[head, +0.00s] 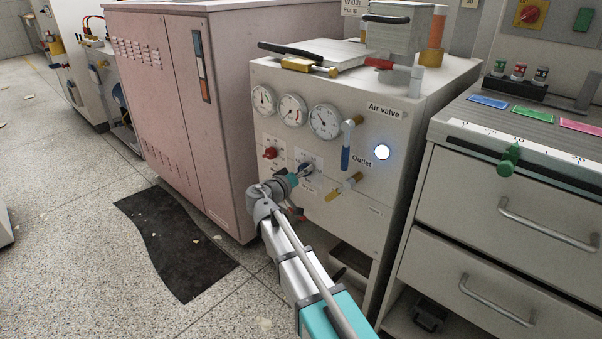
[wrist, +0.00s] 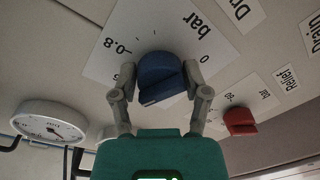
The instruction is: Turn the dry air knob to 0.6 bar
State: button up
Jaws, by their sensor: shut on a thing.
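The blue dry air knob (wrist: 158,78) sits on a white scale plate (wrist: 122,28) marked 0, bar and 0.8; the wrist view shows this upside down. My gripper (wrist: 160,82) is shut on the blue knob, one finger on each side. In the head view my gripper (head: 300,172) reaches the front of the white cabinet (head: 338,200), and the blue knob (head: 305,169) is partly hidden there. The knob's exact setting cannot be read.
A red knob (wrist: 240,121) is beside the blue one. Round gauges (head: 293,109) are above, with the nearest gauge (wrist: 50,122) at left in the wrist view.

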jog(key=shift+w+a+m, duration=0.1)
jog(key=shift+m, duration=0.3)
jog(key=o, duration=1.1)
jog(key=shift+o, duration=0.2)
jog(key=v, duration=0.7)
jog(key=shift+s, duration=0.3)
jog(key=shift+f, duration=0.15)
